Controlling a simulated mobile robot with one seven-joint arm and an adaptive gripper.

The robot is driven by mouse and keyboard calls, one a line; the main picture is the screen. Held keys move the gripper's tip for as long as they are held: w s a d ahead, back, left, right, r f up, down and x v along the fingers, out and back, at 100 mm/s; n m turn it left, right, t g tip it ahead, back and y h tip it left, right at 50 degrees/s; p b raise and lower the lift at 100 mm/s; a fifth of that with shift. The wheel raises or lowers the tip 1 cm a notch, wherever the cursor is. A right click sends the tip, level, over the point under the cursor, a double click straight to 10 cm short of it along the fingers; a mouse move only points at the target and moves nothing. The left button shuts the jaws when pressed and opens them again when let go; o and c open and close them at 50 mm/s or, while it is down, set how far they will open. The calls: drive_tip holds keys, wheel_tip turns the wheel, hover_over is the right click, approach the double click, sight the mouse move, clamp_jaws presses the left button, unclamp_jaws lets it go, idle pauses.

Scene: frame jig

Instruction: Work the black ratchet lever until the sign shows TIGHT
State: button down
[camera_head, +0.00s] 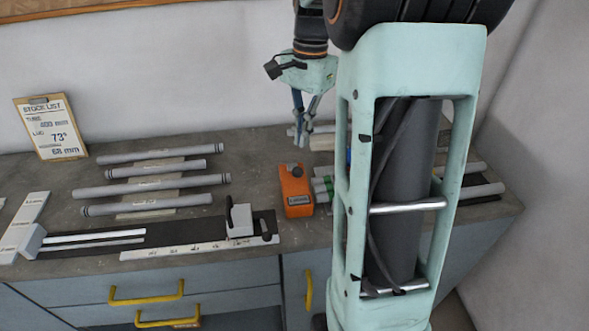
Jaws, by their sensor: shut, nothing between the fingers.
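An orange block (296,191) stands on the bench, with a dark knob-like part on top and a small white label whose text is too small to read. To its left is a grey clamp-like block (240,220) on a black base, with upright black parts (229,208) beside it; I cannot tell which black part is the ratchet lever. No sign reading TIGHT is legible. My gripper (303,141) is shut and empty, pointing down behind and above the orange block, apart from it.
Several grey tubes (150,187) lie at the left. A white ruler strip (185,247) lies along the front edge. A stock list clipboard (50,128) leans on the wall. Green-ended pieces (321,188) lie right of the orange block. My arm hides much of the right side.

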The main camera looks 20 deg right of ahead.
sight(295, 170)
drive_tip(key=shift+f, duration=0.15)
drive_tip(key=f+b, duration=0.6)
drive_tip(key=shift+s+a+f+b, duration=0.15)
drive_tip(key=shift+a+f+b, duration=0.15)
drive_tip(key=shift+f, duration=0.05)
idle(0.4)
